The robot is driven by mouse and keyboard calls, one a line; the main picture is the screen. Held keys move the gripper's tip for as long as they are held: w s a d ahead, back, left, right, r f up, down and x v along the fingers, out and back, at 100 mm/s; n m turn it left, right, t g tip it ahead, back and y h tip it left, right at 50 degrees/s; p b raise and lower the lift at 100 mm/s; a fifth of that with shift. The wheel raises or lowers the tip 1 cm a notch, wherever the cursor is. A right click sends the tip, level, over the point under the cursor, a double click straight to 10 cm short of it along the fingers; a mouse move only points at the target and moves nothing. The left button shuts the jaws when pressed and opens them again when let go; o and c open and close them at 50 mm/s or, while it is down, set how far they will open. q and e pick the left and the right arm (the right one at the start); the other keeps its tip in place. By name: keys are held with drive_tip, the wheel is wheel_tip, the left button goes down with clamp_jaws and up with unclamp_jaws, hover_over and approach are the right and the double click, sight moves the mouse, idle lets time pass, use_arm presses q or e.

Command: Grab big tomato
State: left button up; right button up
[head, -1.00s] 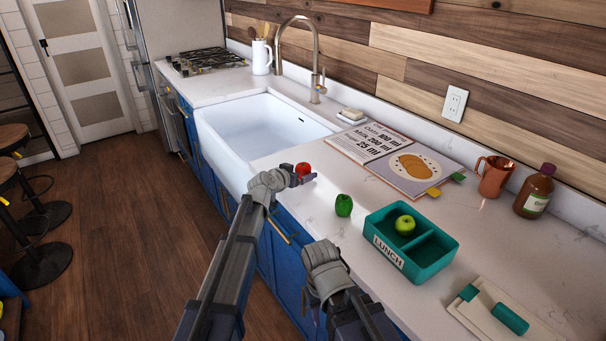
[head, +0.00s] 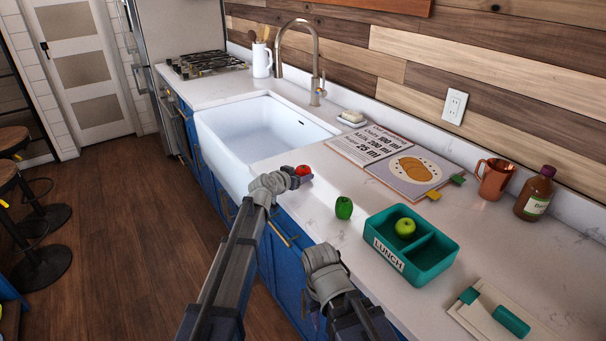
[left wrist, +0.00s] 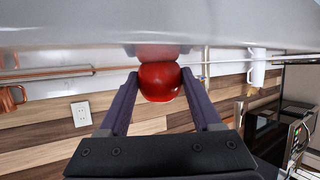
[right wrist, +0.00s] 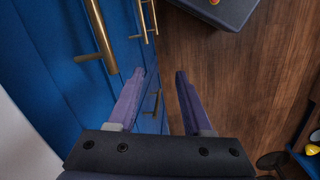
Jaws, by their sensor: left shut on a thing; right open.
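The red tomato (head: 302,170) is at the counter's front edge, just right of the sink. My left gripper (head: 299,179) is at it, with its fingers on either side. In the left wrist view, the tomato (left wrist: 159,82) sits between the two fingertips, and the gripper is shut on it. It still looks to be at the counter surface; I cannot tell whether it touches it. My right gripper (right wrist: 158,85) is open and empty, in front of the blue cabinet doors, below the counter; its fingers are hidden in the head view.
A green pepper (head: 344,208) stands right of the tomato. Beyond it is a teal lunch box (head: 449,252) with a green apple (head: 405,227) in one compartment. An open recipe book (head: 403,176) lies behind. The white sink (head: 225,150) is to the left.

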sight(300, 170)
use_arm(q)
drive_tip(key=shift+c, duration=0.5)
wheel_tip(300, 170, up, 10)
drive_tip(key=p, duration=1)
